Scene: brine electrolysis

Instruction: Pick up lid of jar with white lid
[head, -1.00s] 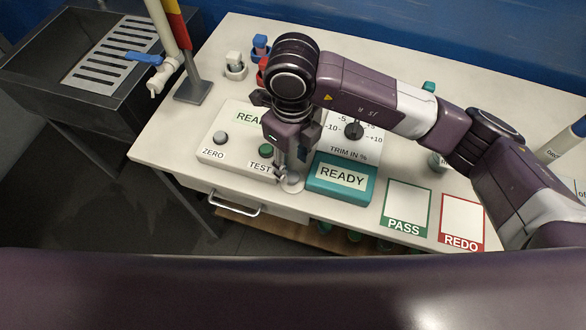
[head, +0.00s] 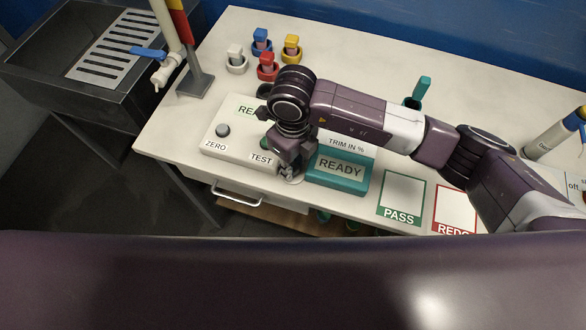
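My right gripper (head: 289,172) points down at the front edge of the table, between the TEST label and the teal READY block. A pale round piece (head: 293,180) shows partly below its fingertips; the gripper hides the rest, and I cannot tell whether this is the white lid or whether the fingers touch it. The finger opening is too small and covered to judge. My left gripper is not in view.
The grey-buttoned panel (head: 237,139), teal READY block (head: 337,178) and PASS card (head: 402,192) surround the gripper. A stand (head: 196,83) rises at left.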

